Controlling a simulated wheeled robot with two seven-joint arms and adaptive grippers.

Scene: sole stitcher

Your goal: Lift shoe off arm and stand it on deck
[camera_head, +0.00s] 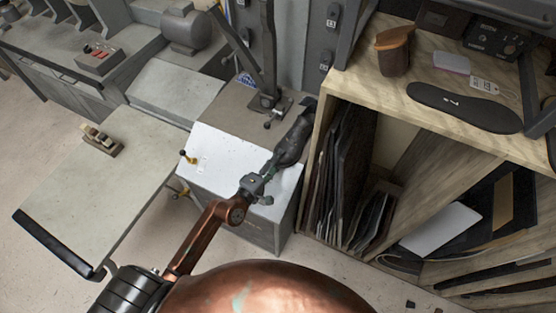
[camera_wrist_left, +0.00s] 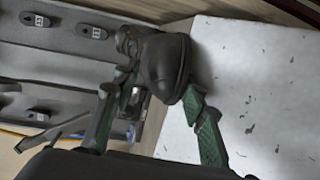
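A dark shoe (camera_head: 293,140) slants over the right side of the pale deck (camera_head: 222,158) in the head view. Its far end is near the foot of the upright machine post. My left gripper (camera_head: 269,183) is at the shoe's near end, with its fingers spread. In the left wrist view the shoe's rounded dark end (camera_wrist_left: 166,66) shows between and beyond the two green fingertips (camera_wrist_left: 158,84). The right finger looks very close to it; I cannot tell whether either finger touches. What supports the shoe underneath is hidden. My right gripper is not in view.
A wooden shelf unit (camera_head: 322,125) stands close on the right, with a black sole (camera_head: 465,107) on top. A grey table (camera_head: 100,190) with a wooden plane (camera_head: 101,140) is on the left. Small knobbed levers (camera_head: 188,157) stick out at the deck's left edge.

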